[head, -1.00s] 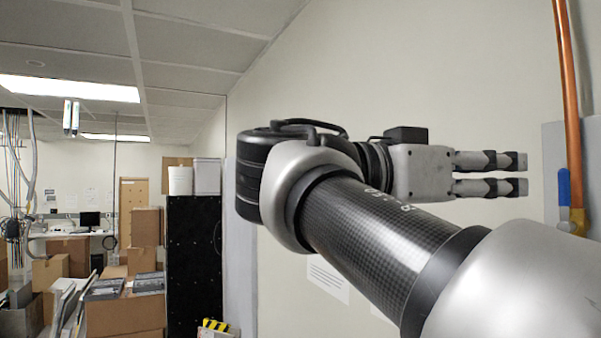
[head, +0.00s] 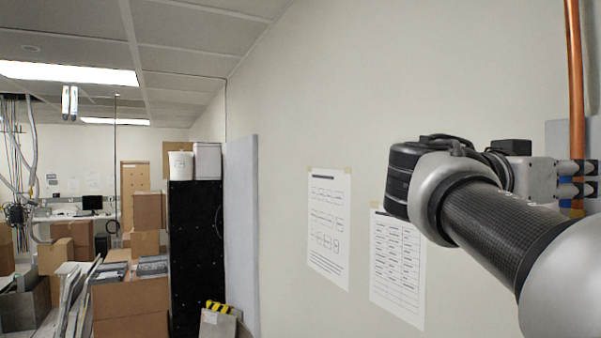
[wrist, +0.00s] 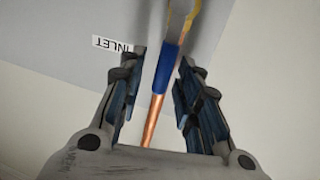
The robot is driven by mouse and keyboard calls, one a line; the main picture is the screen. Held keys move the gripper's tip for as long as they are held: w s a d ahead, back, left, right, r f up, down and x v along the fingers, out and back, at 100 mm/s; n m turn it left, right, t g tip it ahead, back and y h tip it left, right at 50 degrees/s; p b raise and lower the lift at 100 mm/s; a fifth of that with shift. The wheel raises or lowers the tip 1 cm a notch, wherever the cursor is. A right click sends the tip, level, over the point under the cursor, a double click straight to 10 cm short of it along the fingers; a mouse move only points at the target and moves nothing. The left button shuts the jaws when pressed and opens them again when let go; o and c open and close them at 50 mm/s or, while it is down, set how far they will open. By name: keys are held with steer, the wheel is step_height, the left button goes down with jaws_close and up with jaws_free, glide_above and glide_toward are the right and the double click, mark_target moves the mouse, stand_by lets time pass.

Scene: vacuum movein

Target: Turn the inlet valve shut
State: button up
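The inlet valve has a blue lever handle (wrist: 166,70) and a brass-coloured body (wrist: 187,14), at the top of the wrist view. The handle appears in the gap between my fingers, with visible space on both sides. My gripper (wrist: 162,58) is open and holds nothing. In the head view my gripper (head: 590,178) is at the right edge, in front of the valve, and hides most of it. Whether the handle lies fully between the fingertips in depth, I cannot tell. An INLET label (wrist: 113,46) shows upside down on the grey panel beside the valve.
A copper pipe (head: 574,80) runs up the wall at the right, over a grey panel (head: 556,136). Two paper sheets (head: 329,228) (head: 397,268) hang on the wall. Cardboard boxes (head: 130,311) and a black cabinet (head: 196,260) stand far left.

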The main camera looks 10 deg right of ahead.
steer(key=shift+c, duration=0.2)
jaws_close()
stand_by(0.6)
